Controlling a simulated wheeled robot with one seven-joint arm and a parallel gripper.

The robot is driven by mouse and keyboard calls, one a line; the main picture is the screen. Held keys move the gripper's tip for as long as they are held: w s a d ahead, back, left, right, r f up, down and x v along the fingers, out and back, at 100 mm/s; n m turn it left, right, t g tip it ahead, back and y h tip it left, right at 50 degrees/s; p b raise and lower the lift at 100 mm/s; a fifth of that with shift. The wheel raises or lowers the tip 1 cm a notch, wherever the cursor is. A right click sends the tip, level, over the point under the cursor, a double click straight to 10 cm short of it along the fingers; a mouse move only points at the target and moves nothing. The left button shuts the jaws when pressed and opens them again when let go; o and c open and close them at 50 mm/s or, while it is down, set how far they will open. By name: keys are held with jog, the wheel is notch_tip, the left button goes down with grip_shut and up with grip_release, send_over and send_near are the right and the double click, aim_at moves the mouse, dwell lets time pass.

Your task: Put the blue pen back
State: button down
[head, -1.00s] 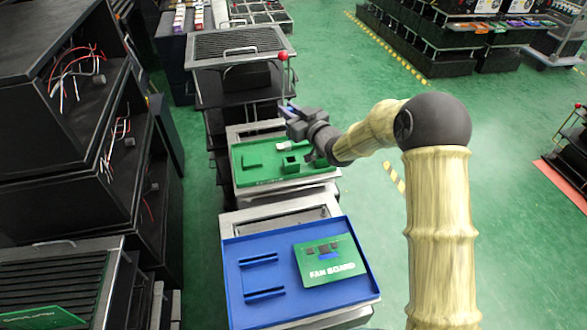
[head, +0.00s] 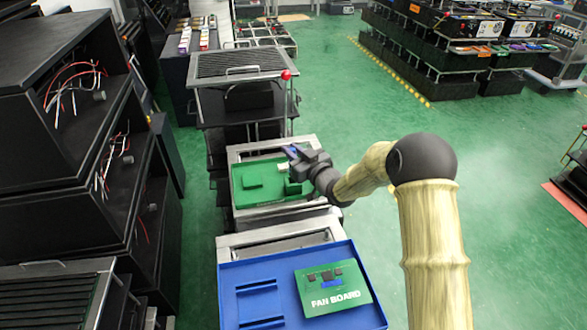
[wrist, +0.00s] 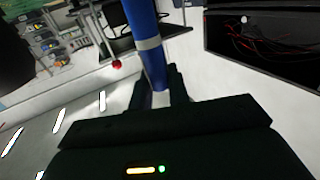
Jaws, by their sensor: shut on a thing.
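The blue pen (wrist: 147,40) is held in my gripper. In the wrist view it is a blue shaft with a grey band, standing nearly upright between the fingers (wrist: 161,88). In the head view my gripper (head: 297,154) is over the far right part of a green tray (head: 247,208); a small bit of the blue pen (head: 292,152) shows at its tip. A green block (head: 293,188) stands on the tray below the gripper, partly hidden by it. A small white piece (head: 283,167) lies beside that block.
A blue tray (head: 236,300) with a green fan board (head: 333,290) lies nearer. A rack with a red-ball lever (head: 286,74) stands behind the green tray. Black shelves with wires (head: 75,85) stand at the left. The green floor (head: 500,200) at the right is open.

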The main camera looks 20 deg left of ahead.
jog(key=shift+f, duration=0.4)
jog(key=shift+f, duration=1.85)
jog(key=shift+b, duration=0.35)
jog(key=shift+f, duration=0.2)
jog(key=c, duration=1.3)
grip_release()
jog(key=shift+c, duration=0.2)
jog(key=shift+d, duration=0.1)
jog(key=shift+r, duration=0.1)
